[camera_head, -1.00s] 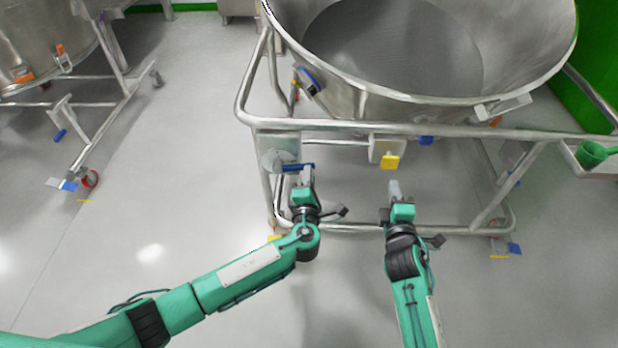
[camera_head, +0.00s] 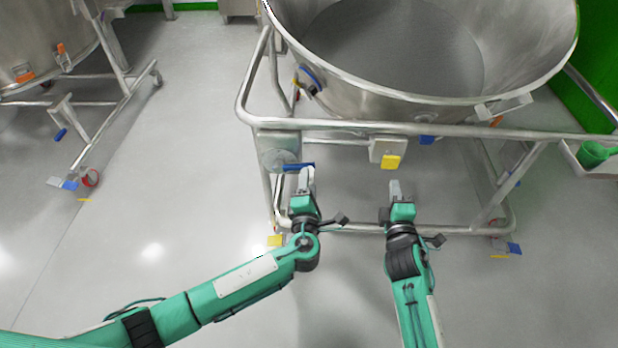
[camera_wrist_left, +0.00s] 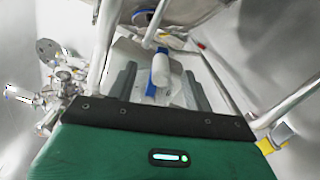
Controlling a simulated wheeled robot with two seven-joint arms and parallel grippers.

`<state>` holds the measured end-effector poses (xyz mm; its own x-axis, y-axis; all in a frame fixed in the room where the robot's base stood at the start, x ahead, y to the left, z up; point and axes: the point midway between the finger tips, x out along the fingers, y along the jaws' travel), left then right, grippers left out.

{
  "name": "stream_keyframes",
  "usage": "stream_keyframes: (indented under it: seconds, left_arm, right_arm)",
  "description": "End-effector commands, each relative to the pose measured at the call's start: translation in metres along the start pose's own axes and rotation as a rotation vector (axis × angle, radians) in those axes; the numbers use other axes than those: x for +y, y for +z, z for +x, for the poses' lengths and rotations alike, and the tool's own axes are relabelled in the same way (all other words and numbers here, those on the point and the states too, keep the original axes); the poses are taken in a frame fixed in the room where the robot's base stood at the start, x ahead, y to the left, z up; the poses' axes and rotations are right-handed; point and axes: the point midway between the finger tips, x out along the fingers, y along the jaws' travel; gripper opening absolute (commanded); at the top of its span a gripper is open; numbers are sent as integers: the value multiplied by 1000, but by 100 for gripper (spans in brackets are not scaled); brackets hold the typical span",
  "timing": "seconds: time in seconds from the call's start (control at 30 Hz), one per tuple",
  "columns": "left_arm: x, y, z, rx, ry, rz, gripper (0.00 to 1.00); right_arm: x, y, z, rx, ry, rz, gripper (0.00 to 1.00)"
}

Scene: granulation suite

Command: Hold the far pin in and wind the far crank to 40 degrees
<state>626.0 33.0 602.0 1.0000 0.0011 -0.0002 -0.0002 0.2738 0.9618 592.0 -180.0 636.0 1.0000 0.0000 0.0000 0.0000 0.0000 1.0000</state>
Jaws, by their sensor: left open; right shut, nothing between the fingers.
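In the left wrist view, a pale cylindrical grip (camera_wrist_left: 162,70) on a blue part lies between my open left fingers. My left gripper (camera_head: 306,180) is just below the blue arm; contact is not clear. A yellow knob (camera_head: 390,162), which looks like the pin, sits on a grey housing (camera_head: 384,147) right of the crank. My right gripper (camera_head: 396,188) is shut and empty, just below the yellow knob. Which crank or pin counts as far cannot be told.
The large steel vessel (camera_head: 345,85) stands above in its tubular frame (camera_head: 247,90). A lower rail (camera_head: 352,228) crosses behind both wrists. A second wheeled vessel (camera_head: 35,50) is at the left. Floor between them is clear. A green scoop (camera_head: 594,153) lies at the right.

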Motion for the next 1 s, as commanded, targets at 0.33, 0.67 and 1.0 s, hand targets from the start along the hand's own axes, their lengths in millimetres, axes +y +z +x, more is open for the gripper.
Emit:
stream_keyframes:
  seconds: [0.33, 0.67, 1.0]
  left_arm:
    - [-1, 0, -44, -2, -2, -1, 51]
    - [0, 0, -73, -1, -1, -1, 51]
    - [-1, 1, -74, -2, -4, -11, 51]
  right_arm:
    - [0, 0, 0, 0, 0, 0, 0]
    - [0, 0, 0, 0, 0, 0, 0]
    - [0, 0, 0, 0, 0, 0, 0]
